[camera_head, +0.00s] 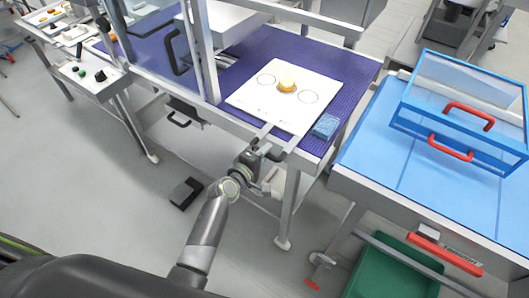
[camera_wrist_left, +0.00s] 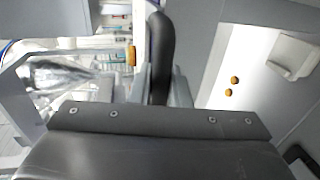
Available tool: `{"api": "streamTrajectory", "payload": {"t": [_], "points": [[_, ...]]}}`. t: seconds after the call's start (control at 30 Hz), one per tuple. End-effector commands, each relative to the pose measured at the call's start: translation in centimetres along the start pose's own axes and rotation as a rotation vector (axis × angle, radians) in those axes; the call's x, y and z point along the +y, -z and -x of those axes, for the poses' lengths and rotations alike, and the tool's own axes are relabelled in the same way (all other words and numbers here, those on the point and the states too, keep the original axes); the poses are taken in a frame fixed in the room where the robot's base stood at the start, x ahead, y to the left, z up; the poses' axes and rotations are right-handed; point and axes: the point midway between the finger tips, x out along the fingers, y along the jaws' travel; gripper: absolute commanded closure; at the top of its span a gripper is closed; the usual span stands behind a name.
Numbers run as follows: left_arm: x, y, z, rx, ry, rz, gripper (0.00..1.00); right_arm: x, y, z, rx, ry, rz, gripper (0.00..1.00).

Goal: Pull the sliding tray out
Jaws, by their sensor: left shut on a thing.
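The sliding tray (camera_head: 245,97) is a white plate on a purple mat, marked with two circles. A round, pale orange-topped piece (camera_head: 287,86) sits on it between the circles. Grey bars (camera_head: 291,143) stick out from its front edge. My left gripper (camera_head: 262,150) is at these bars, at the bench's front edge. In the left wrist view a dark curved handle bar (camera_wrist_left: 160,50) runs between my grey fingers, which are shut on it. The handle is mostly hidden by my gripper in the head view. My right gripper is not in view.
A blue sponge-like block (camera_head: 326,126) lies right of the tray. A metal frame post (camera_head: 205,55) stands at its left. A blue table (camera_head: 420,175) with a clear blue-framed box (camera_head: 465,95) stands to the right. Open floor lies in front of the bench.

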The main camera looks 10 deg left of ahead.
Motion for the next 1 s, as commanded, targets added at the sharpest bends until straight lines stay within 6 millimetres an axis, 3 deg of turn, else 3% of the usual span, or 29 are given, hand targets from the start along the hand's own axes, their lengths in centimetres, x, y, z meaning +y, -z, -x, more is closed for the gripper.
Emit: {"api": "streamTrajectory", "payload": {"t": [0.1, 0.13, 0.27, 0.67, 1.0], "points": [[-0.3, -0.3, 0.0, -0.008, 0.007, 0.007, 1.00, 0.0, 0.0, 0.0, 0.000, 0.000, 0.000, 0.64], [-0.3, -0.3, 0.0, -0.008, 0.007, 0.008, 0.81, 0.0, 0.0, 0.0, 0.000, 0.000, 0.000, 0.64], [-0.3, -0.2, 0.0, -0.006, 0.006, 0.007, 0.64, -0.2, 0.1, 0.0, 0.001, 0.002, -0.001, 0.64], [-0.2, -0.1, 0.6, -0.003, 0.003, 0.005, 0.64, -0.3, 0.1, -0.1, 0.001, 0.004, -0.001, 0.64], [-0.3, -0.1, 5.9, -0.003, 0.004, 0.004, 0.64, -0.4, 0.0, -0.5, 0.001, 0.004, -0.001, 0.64]]}}
